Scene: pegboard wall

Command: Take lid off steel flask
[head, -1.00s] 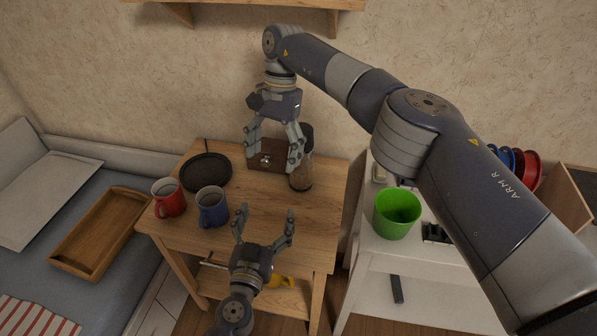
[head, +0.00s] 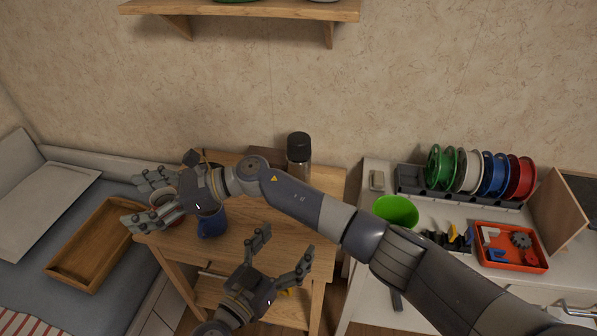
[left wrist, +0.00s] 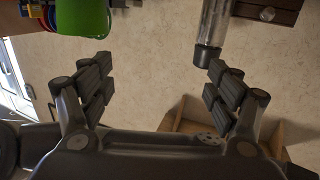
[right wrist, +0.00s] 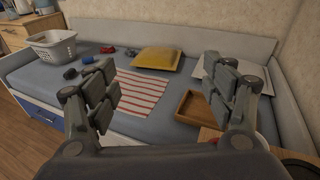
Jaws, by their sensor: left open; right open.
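The steel flask (head: 300,176) stands upright at the back right of the wooden table, with its black lid (head: 299,143) on top. In the left wrist view the flask (left wrist: 213,22) shows upside down, its dark lid (left wrist: 207,56) near one fingertip. My left gripper (head: 282,248) is open and empty, in front of the flask and apart from it. My right gripper (head: 134,200) is open, pointing left above the table's left side, away from the flask. Its fingers partly hide a red mug (head: 166,208).
A blue mug (head: 211,223) stands below my right wrist. A brown box (head: 262,154) stands behind, left of the flask. A wooden tray (head: 92,247) lies on the bed. A green cup (head: 396,211) and spools (head: 470,172) stand on the white cabinet. A shelf (head: 240,9) hangs above.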

